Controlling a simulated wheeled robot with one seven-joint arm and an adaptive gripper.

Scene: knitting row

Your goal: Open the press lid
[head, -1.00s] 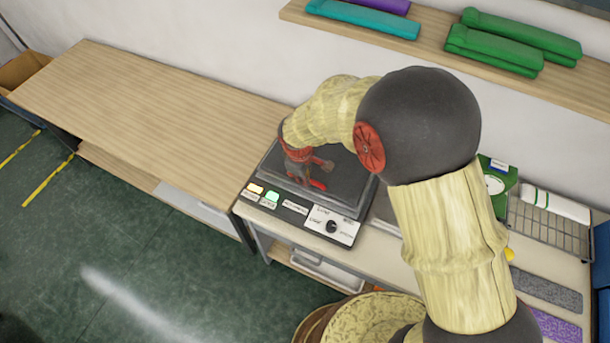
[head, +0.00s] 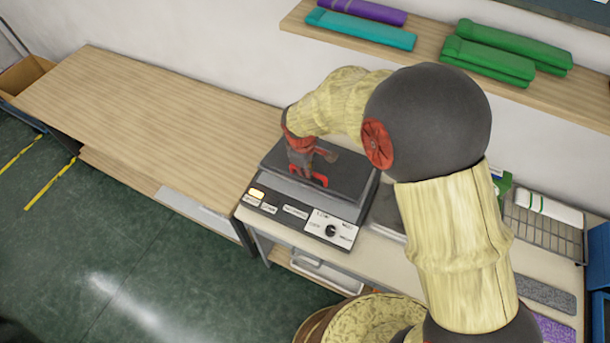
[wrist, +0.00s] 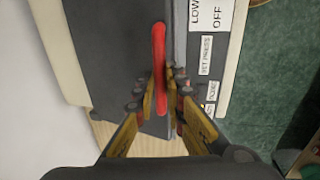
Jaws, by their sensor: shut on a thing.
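The press (head: 345,212) stands on the work table, with a dark lid (head: 345,172) over a base and a front control panel. A red bar handle (head: 308,180) runs along the lid's front edge; it also shows in the wrist view (wrist: 158,50). My gripper (head: 312,174) is at this handle, shut on it, and its fingertips (wrist: 163,92) meet around the bar in the wrist view. The lid's front edge looks slightly raised off the base. One yellow lamp is lit on the panel's left end.
A bare wooden table (head: 150,110) lies to the left. A wall shelf (head: 425,50) with rolled teal, purple and green goods is above and behind. A wire rack (head: 545,225) stands at the right. A round basket (head: 365,320) is on the floor in front.

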